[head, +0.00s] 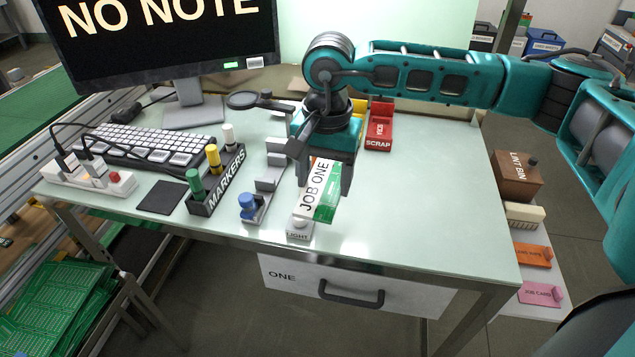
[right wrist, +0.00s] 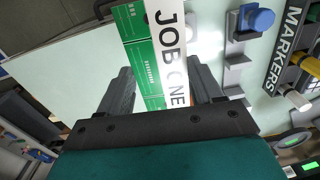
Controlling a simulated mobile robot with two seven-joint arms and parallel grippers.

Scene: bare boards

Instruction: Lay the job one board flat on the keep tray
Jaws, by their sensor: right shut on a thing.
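The job one board (head: 327,208) is green with a white strip reading JOB ONE. My right gripper (head: 324,182) is shut on it above the front part of the desk. In the right wrist view the board (right wrist: 143,52) stands between the two fingers of the gripper (right wrist: 165,90), its strip on the right side. The gripper hides part of the board in the head view. I cannot make out a tray labelled keep; a yellow piece (head: 358,107) shows partly behind my right arm. My left gripper is not in view.
A red SCRAP tray (head: 379,137) stands behind the gripper. A LIGHT box (head: 298,234) sits at the desk's front edge, close by the board in the picture. A grey rack (head: 266,184) and the MARKERS holder (head: 218,185) stand left. The desk's right side (head: 430,190) is clear.

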